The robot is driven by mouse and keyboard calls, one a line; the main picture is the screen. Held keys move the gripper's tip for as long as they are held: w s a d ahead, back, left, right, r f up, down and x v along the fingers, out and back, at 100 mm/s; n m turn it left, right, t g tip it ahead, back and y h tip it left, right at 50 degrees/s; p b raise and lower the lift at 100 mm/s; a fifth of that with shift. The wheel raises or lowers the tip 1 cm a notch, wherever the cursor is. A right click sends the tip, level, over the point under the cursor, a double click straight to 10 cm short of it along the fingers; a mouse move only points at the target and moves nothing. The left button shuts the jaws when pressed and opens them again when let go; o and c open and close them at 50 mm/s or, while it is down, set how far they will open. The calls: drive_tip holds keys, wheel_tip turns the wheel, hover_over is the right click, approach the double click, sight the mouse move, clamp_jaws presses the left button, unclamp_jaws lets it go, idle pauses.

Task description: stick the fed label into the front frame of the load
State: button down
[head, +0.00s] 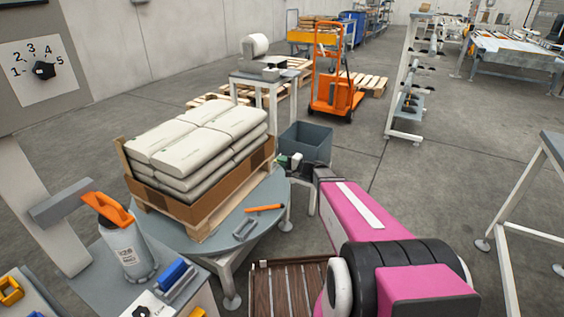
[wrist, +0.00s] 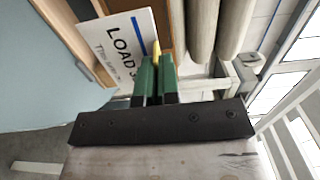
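The label (wrist: 122,42) is a white card with a blue stripe and black print starting "LOAD", seen in the wrist view. My gripper (wrist: 157,62) has two green fingers close together with a yellow strip between them at the card's edge; it appears shut on the label. In the head view my gripper (head: 290,161) is just right of the load. The load (head: 200,145) is stacked pale sacks in a brown cardboard collar (head: 232,172) on a wooden pallet (head: 205,222). I cannot make out the front frame clearly; the gap between label and load is unclear.
The load stands on a round grey turntable (head: 262,222) holding an orange-handled tool (head: 263,207) and a grey handle-shaped piece (head: 245,228). A grey bin (head: 306,143) is behind my gripper. A label printer table (head: 265,76) stands behind.

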sight(258, 153)
drive_tip(key=shift+x, duration=4.6)
drive_tip(key=shift+w+a, duration=0.3)
drive_tip(key=c, duration=1.3)
unclamp_jaws()
drive_tip(key=shift+o, duration=0.2)
